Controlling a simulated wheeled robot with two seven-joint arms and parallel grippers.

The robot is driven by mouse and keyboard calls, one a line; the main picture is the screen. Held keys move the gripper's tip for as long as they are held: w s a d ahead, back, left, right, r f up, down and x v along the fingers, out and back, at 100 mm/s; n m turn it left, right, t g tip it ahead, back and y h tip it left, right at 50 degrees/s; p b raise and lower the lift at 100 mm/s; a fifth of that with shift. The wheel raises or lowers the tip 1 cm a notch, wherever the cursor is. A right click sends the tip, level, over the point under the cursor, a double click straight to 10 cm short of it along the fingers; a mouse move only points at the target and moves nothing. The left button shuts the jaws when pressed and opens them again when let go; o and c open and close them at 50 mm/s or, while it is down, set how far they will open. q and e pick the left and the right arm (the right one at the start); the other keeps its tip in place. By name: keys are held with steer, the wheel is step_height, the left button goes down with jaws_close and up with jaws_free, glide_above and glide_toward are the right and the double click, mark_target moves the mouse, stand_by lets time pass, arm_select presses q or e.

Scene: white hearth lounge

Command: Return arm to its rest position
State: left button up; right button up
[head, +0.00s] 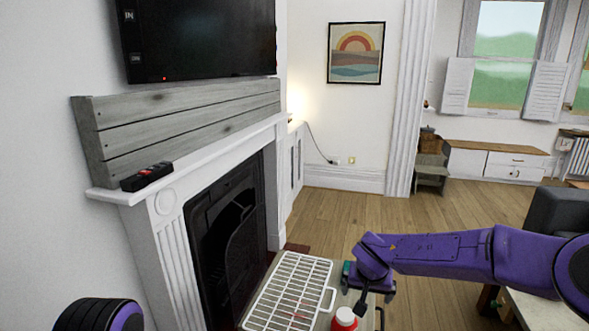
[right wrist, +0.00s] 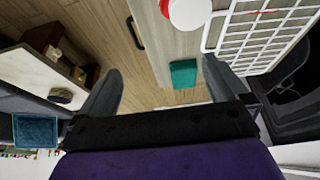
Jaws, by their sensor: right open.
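My right arm comes in from the right in the head view, with its gripper (head: 370,300) at the right edge of the low table. In the right wrist view the right gripper (right wrist: 160,80) has its two dark fingers spread wide, with nothing held between them. A teal block (right wrist: 183,73) lies on the table close to one finger; only a sliver of it shows in the head view (head: 346,268). My left gripper is out of view; only a dark and purple part of my left arm shows at bottom left.
Open wooden floor (head: 420,220) lies beyond.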

steer(key=s+d+f+m+t+h, duration=0.15)
steer(key=s+d+f+m, duration=0.25)
steer(key=s+f, duration=0.45)
steer(key=s+d+f+m+t+h, duration=0.1)
steer(key=s+d+f+m+h, duration=0.3)
steer(key=s+f, duration=0.45)
steer(key=s+d+f+n+g+y, duration=0.1)
steer(key=s+f, duration=0.3)
steer(key=s, duration=0.8)
steer(key=s+d+f+n+g+y, duration=0.2)
steer(key=s+d+f+n, duration=0.1)
steer(key=s, duration=0.9)
steer(key=shift+s+f, duration=0.2)
steer(key=shift+f, duration=0.55)
steer(key=shift+g, duration=0.25)
